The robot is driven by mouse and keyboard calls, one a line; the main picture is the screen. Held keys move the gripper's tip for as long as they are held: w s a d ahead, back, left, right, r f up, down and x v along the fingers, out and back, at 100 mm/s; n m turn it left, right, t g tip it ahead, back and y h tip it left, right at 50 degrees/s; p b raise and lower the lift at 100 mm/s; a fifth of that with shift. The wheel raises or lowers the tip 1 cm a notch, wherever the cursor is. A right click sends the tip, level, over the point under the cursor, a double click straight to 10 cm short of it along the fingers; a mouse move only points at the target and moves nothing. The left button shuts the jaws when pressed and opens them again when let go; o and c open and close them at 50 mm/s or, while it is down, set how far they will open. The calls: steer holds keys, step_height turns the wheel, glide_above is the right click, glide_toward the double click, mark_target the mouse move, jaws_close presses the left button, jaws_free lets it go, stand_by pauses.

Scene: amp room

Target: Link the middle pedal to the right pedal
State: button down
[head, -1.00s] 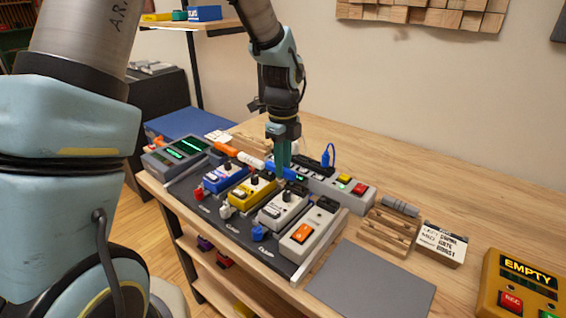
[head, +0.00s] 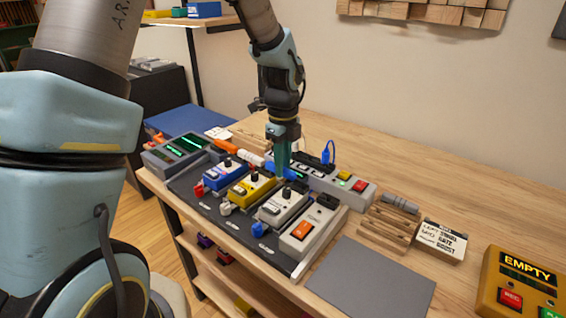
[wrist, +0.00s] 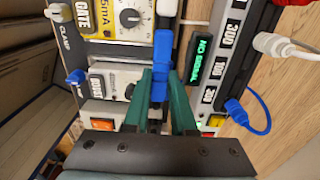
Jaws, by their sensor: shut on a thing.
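My gripper (head: 282,175) points down behind the row of pedals. In the wrist view its green fingers (wrist: 164,88) are shut on a blue patch connector (wrist: 162,52), which lies along the pedals' back edge. The middle pedal (head: 252,187) is yellow and reads GATE; it also shows in the wrist view (wrist: 115,18). The right pedal (head: 283,205) is whitish and reads BOOST; the wrist view shows it (wrist: 112,82) left of the fingers. The blue left pedal (head: 228,175) stands beyond. The fingers hide the connector's near end, so I cannot tell whether it is seated.
A grey power strip (head: 358,190) stands close behind the pedals, with a blue plug (head: 328,154) in it. A grey box with an orange switch (head: 302,231) is right of the pedals. Clamp knobs line the front. A grey mat (head: 372,276) leaves free room.

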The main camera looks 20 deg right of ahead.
stand_by(0.8)
steer(key=shift+c, duration=1.3)
jaws_free()
steer(key=shift+r+p, duration=3.4)
steer(key=shift+r, duration=0.1)
steer(key=s+a+r+n, duration=0.1)
steer(key=a+r+n, duration=0.2)
steer(key=a+n, duration=1.1)
steer(key=s+a+r+n+t, duration=0.1)
steer(key=s+a+r+n, duration=0.1)
steer(key=a+n, duration=1.3)
steer(key=shift+s+a+r+t, duration=0.15)
steer(key=shift+a+r+t, duration=0.15)
steer(key=shift+a+r, duration=0.35)
